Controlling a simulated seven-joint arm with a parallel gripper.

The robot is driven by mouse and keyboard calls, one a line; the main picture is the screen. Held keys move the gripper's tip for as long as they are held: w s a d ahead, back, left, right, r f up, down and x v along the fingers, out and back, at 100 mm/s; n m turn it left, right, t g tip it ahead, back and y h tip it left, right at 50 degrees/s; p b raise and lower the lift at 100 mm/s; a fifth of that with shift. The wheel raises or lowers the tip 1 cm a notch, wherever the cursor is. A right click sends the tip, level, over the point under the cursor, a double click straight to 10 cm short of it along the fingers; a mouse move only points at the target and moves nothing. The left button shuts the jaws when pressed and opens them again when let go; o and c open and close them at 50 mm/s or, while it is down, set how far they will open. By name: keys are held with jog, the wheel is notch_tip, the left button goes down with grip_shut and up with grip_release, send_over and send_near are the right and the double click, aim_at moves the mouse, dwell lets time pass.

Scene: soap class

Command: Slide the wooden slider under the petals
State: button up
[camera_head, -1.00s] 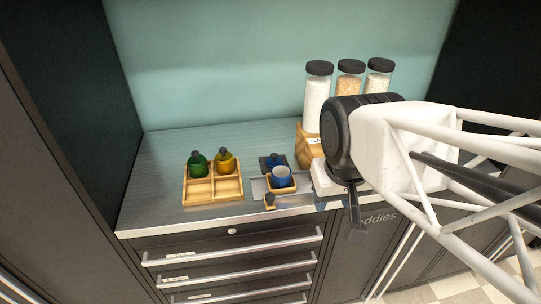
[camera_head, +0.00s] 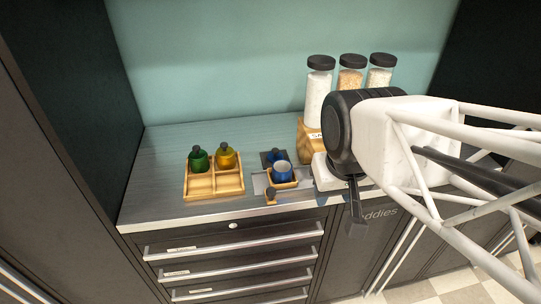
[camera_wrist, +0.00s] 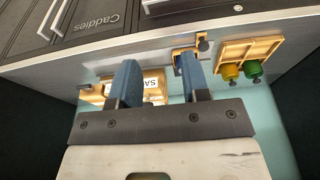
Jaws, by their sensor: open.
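The wooden slider (camera_head: 295,184) is a small light-wood holder on a grey track, carrying a blue cup (camera_head: 283,172). A small wooden handle with a dark knob (camera_head: 270,194) sticks out at its front. The slider also shows in the wrist view (camera_wrist: 176,54), partly hidden by a finger. The middle jar (camera_head: 351,77), with tan contents, may hold the petals; I cannot read its label. My gripper (camera_wrist: 158,62) is open and empty. It is to the right of the slider in the head view, near the counter's front edge. The knob lies outside the jaws.
A wooden tray (camera_head: 213,184) with a green bottle (camera_head: 198,160) and a yellow bottle (camera_head: 226,157) stands on the left. A blue bottle (camera_head: 274,157) is behind the cup. A wooden block with a white label (camera_head: 313,140) stands below the jars. Drawer handles jut out below.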

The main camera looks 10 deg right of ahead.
jog(key=shift+o, duration=0.9)
jog(key=shift+w+a+f, duration=0.1)
jog(key=shift+w+a, duration=0.1)
jog(key=w+a+f+t+y, duration=0.2)
jog(key=w+a+f+t, duration=0.75)
jog(key=w+a, duration=0.45)
jog(key=m+t+h, duration=0.4)
jog(key=t+h, duration=0.1)
jog(key=h, duration=0.4)
send_near(272, 185)
jog(key=shift+s+d+r+g, duration=0.1)
jog(key=shift+d+r+g, duration=0.05)
jog(key=shift+r, duration=0.5)
jog(key=shift+d+r+g, duration=0.1)
jog(key=shift+d+r, duration=0.05)
jog(key=shift+r, duration=0.5)
jog(key=shift+w+d, duration=0.1)
jog(key=shift+w, duration=0.15)
jog(key=shift+x, duration=3.65)
